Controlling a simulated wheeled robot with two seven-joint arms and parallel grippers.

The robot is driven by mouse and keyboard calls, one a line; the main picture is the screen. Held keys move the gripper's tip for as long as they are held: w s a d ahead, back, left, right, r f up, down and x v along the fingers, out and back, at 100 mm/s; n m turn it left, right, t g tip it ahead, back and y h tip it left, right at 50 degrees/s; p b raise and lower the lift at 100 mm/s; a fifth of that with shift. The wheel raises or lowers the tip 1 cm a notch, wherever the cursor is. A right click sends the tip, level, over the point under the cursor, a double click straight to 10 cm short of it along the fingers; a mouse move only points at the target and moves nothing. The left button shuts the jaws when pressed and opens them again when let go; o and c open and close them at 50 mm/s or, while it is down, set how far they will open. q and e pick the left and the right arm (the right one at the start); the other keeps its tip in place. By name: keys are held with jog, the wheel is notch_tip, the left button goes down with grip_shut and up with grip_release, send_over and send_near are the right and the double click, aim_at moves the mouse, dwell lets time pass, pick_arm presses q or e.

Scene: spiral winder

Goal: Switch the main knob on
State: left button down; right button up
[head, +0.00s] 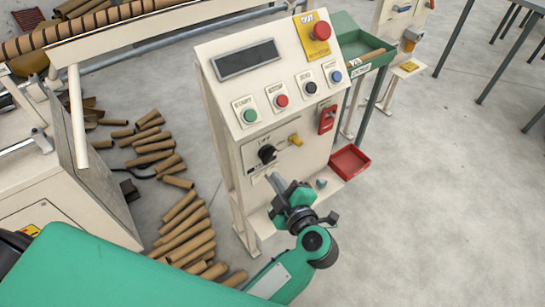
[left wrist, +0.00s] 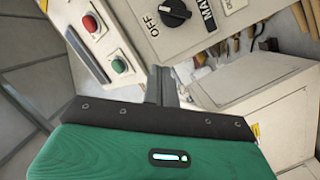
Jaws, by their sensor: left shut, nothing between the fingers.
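The main knob (head: 267,153) is a black rotary knob on the front of a cream control cabinet, below the sloped button panel. In the left wrist view the knob (left wrist: 175,12) shows near the top edge, between an "OFF" marking and a black label partly reading "MAIN". My right gripper is out of view.
The sloped panel holds a green start button (head: 250,115), a red stop button (head: 282,101) and other buttons. A yellow knob (head: 296,140) sits right of the main knob. A red tray (head: 349,162) juts out at the cabinet's right. Cardboard tubes (head: 186,235) lie at left.

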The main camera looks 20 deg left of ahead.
aim_at(266, 148)
pick_arm(q)
jog(key=shift+w+a, duration=0.1)
